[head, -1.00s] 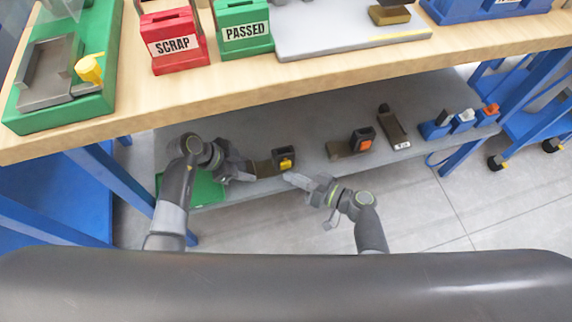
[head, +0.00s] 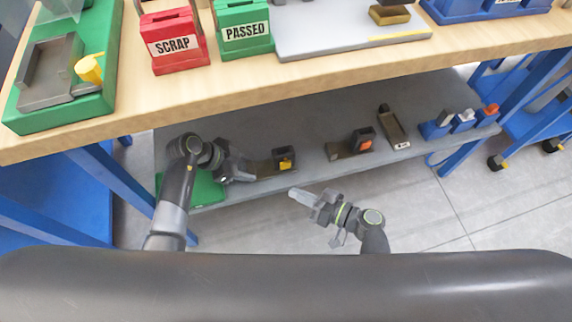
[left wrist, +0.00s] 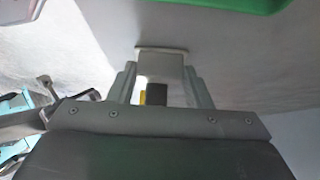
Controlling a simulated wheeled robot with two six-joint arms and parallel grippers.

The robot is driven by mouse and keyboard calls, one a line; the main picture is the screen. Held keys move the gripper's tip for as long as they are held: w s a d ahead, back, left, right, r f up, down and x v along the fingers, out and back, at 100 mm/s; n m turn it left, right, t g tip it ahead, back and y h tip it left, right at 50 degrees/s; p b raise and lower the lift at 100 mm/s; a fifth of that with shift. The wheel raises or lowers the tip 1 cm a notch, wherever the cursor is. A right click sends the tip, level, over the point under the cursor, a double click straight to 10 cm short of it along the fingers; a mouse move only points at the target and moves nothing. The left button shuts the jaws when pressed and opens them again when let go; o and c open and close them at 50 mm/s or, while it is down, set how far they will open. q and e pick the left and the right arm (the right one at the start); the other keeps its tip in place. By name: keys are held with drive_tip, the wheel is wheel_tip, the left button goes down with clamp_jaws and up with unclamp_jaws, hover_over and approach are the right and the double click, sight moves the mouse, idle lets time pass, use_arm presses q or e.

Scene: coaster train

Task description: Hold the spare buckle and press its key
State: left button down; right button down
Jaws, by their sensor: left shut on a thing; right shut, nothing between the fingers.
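The buckle (head: 284,153) on the left of the lower shelf is dark, with a yellow key (head: 286,164) facing me and a brown-grey base (head: 262,168). My left gripper (head: 245,173) is shut on the base's left end. In the left wrist view, the fingers (left wrist: 160,85) close around a part of it, with dark and yellow bits showing between them. My right gripper (head: 298,196) is shut and empty, in front of the shelf edge, apart from the buckle and below it in the picture.
An orange-keyed buckle (head: 361,138) and another brown holder (head: 393,128) stand further right on the shelf (head: 310,160). Blue blocks (head: 462,123) stand at its right end. A green tray (head: 205,192) lies under my left arm. The wooden table top (head: 300,78) overhangs the shelf.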

use_arm(q)
drive_tip(key=c, duration=0.7)
unclamp_jaws()
drive_tip(key=shift+o, duration=0.2)
drive_tip(key=v, duration=1.2)
drive_tip(key=s+d+p, duration=0.4)
drive_tip(key=s+p, duration=0.4)
drive_tip(key=s, duration=0.5)
drive_tip(key=shift+s, duration=0.35)
